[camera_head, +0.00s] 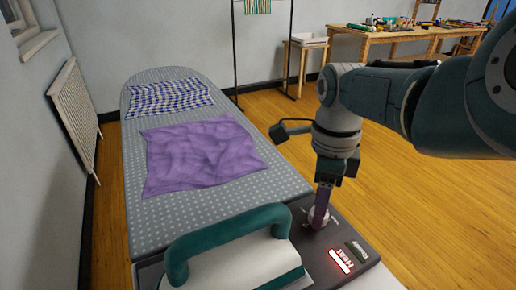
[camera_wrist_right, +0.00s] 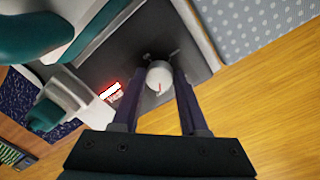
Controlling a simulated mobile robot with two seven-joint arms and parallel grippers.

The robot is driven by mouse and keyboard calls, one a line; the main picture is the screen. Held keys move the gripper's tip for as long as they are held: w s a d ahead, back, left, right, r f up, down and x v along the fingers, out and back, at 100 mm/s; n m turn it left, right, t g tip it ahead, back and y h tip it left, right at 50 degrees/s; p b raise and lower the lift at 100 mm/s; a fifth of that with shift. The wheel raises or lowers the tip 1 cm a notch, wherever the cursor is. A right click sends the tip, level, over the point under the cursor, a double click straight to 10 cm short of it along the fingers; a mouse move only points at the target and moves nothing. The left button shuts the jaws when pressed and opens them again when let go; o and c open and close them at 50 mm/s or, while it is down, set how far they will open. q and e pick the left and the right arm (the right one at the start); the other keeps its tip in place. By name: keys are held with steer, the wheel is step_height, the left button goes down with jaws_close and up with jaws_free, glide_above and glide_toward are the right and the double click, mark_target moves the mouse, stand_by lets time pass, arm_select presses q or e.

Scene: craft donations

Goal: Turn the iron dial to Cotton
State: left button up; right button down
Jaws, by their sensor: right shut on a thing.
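The dial (camera_head: 317,217) is a round, pale knob on the dark panel (camera_head: 375,258) at the near end of the ironing board. It also shows in the right wrist view (camera_wrist_right: 159,75), with a red mark on its face. My right gripper (camera_head: 319,208) points down at it, its two purple fingers shut on either side of the knob. The markings around the dial are too small to read, so its setting cannot be told. The iron (camera_head: 235,262), with a teal handle, stands left of the dial. My left gripper is not in view.
A red lamp (camera_head: 341,261) is lit beside a dim lamp (camera_head: 358,251) on the panel. A purple cloth (camera_head: 200,155) and a checked cloth (camera_head: 168,98) lie flat on the ironing board (camera_head: 150,215). A wooden workbench (camera_head: 385,36) stands far back. Floor is clear on the right.

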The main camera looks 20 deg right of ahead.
steer(key=shift+c, duration=2.2)
jaws_free()
step_height(320, 180, up, 10)
steer(key=p, duration=0.5)
steer(key=shift+w+d, duration=0.2)
steer(key=shift+w, duration=0.05)
